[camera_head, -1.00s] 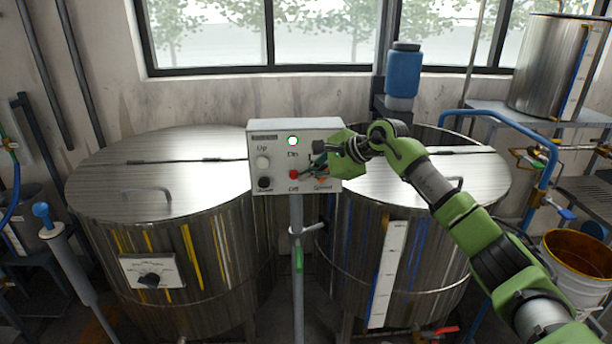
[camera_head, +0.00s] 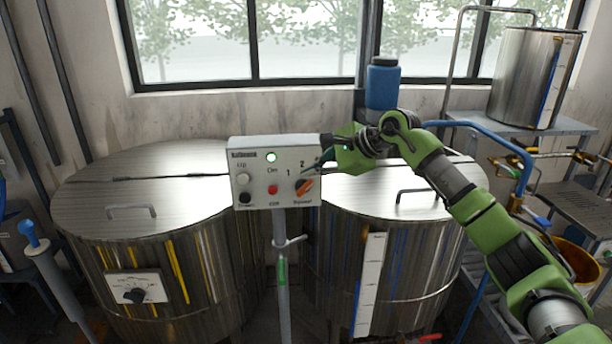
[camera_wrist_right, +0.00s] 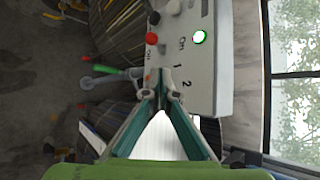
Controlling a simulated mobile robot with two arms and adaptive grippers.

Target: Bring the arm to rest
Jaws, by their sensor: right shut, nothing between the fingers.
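My right arm comes in from the lower right in the head view. Its green gripper (camera_head: 322,164) is at the right edge of the grey control box (camera_head: 236,170), in front of the right vat and just above the orange selector knob (camera_head: 304,187). The gripper is shut with nothing between its fingers. In the right wrist view the fingers (camera_wrist_right: 161,84) converge beside the box face (camera_wrist_right: 205,75) near the numbers 1 and 2. Whether they touch the box I cannot tell. The lamp (camera_wrist_right: 199,37) glows green. The red button (camera_head: 272,189) sits below it. My left gripper is out of view.
A left vat (camera_head: 150,200) and a right vat (camera_head: 400,235) stand behind the box, which is on a post (camera_head: 282,270). A blue container (camera_head: 382,85) stands behind the right vat. A blue pipe (camera_head: 480,130) and a bucket (camera_head: 575,262) are near my arm at right.

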